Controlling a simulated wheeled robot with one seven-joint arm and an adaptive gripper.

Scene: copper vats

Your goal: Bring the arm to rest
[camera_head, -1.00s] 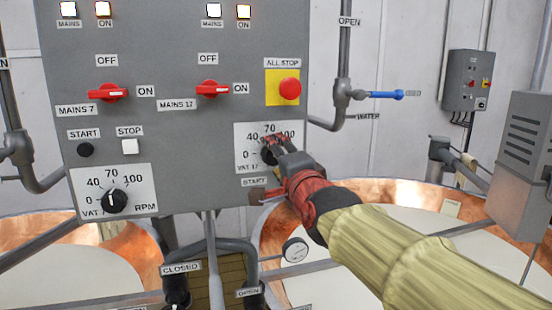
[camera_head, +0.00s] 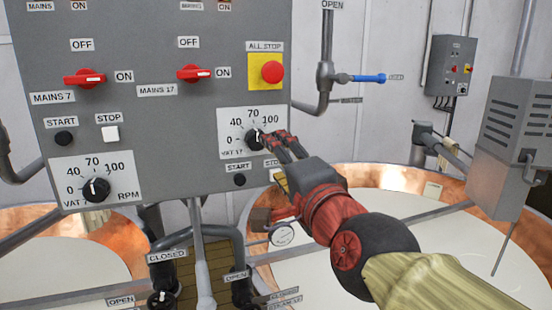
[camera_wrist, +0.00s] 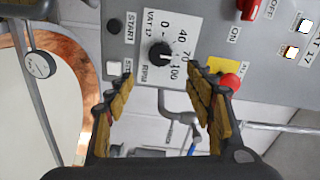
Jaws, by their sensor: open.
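My gripper (camera_head: 270,144) is open and empty, just right of the black VAT 17 speed knob (camera_head: 254,139) on the grey control panel (camera_head: 160,115). The knob is now uncovered in the head view. In the wrist view, the two fingers of my gripper (camera_wrist: 161,82) are spread apart, and the knob (camera_wrist: 160,55) shows beyond the gap between their tips, apparently clear of them. My arm reaches in from the lower right, bent at the wrist.
A red ALL STOP button (camera_head: 272,72) and red switches (camera_head: 194,73) stick out of the panel. A pipe with a blue lever (camera_head: 368,78) is to its right. Below stand copper vats (camera_head: 395,179), pipes and a gauge (camera_head: 283,235). A grey box (camera_head: 513,140) is at the right.

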